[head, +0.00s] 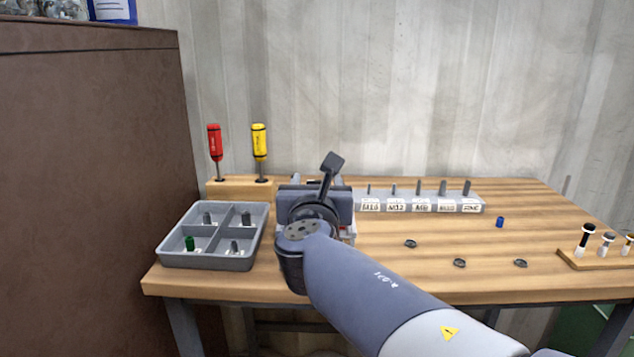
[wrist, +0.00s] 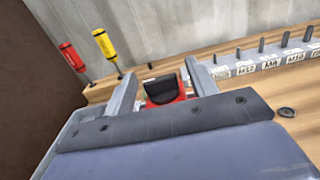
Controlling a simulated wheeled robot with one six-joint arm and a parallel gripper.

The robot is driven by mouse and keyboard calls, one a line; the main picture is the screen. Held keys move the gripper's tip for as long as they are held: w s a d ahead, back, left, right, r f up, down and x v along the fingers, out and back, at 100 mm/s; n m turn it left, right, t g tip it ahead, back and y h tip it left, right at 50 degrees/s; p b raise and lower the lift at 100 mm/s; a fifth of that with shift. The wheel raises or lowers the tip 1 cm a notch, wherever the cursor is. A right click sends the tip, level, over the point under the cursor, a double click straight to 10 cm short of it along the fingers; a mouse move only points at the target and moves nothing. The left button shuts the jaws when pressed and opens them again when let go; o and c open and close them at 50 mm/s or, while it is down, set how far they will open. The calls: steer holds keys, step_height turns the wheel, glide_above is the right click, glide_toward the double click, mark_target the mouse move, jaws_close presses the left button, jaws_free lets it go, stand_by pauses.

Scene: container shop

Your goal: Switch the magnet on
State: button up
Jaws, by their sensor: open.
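The magnet appears in the wrist view as a red body (wrist: 166,97) with a black switch knob (wrist: 160,88) on top. My gripper (wrist: 160,75) is open, with one grey finger on the left and one on the right of the knob. The fingers look apart from the knob, and the magnet's lower part is hidden behind the gripper's dark front bar. In the head view my gripper (head: 316,192) is over the bench left of its middle and hides most of the magnet. I cannot tell the switch's position.
A grey divided tray (head: 160,246) stands left of my gripper. Red (head: 214,142) and yellow (head: 260,142) screwdrivers stand upright behind it. A labelled peg rack (head: 484,208) is at the back. Small dark rings and a blue piece (head: 500,222) lie right. A brown cabinet (head: 95,180) borders the left.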

steer(key=shift+w, duration=1.15)
steer(key=shift+c, duration=0.5)
steer(key=c, duration=0.9)
